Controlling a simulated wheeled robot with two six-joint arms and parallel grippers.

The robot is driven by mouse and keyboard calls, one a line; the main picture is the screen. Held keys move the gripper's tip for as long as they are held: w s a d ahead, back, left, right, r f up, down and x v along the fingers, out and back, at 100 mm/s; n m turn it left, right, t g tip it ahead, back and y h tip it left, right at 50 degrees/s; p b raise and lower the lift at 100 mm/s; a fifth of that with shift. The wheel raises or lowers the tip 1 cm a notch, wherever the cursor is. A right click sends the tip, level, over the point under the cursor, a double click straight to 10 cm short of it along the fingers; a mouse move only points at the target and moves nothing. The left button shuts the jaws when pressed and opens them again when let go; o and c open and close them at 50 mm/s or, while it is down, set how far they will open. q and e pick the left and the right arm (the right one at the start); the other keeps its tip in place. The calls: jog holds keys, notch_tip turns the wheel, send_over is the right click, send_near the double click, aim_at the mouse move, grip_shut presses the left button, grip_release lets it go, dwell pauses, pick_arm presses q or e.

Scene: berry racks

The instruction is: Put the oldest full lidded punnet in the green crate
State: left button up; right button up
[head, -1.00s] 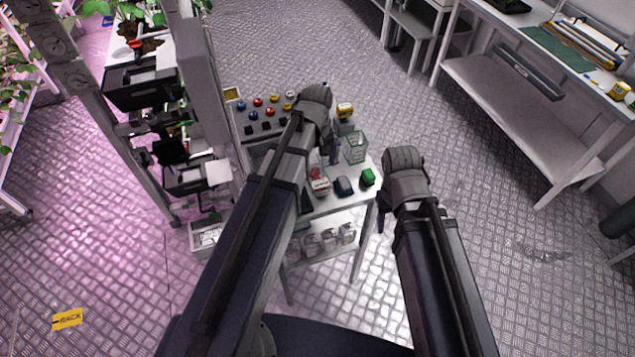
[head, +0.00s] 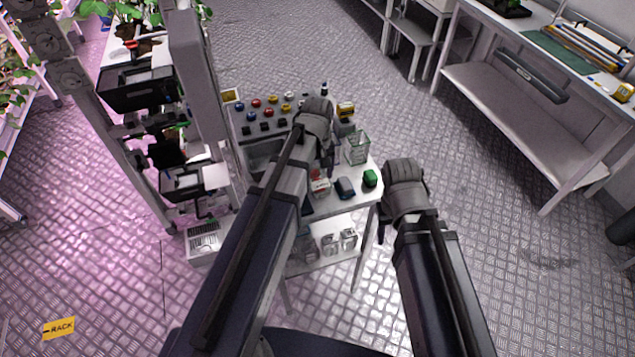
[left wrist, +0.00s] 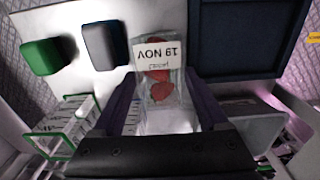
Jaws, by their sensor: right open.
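A clear punnet (left wrist: 160,92) with red berries and a white label reading "19 NOV" lies on the table beneath my left gripper (left wrist: 163,78). In the left wrist view the label is upside down and the gripper's two fingers stand apart, one on each side of the punnet. Whether they touch it is unclear. In the head view the punnet (head: 319,185) shows beside my left gripper (head: 328,158). The green-edged wire crate (head: 357,147) stands on the table just right of that gripper; it also shows in the left wrist view (left wrist: 87,108). My right gripper (head: 381,226) is right of the table.
A dark blue-grey block (head: 345,187) and a green block (head: 370,178) sit beside the punnet. Several coloured knobs (head: 271,112) stand at the table's back. Clear containers (head: 338,241) are on the lower shelf. A tall grey post (head: 196,80) rises at left; a bench (head: 530,95) stands at right.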

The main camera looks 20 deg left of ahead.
pick_arm(q)
jog(key=c, duration=1.1)
jog(key=shift+r, duration=0.1)
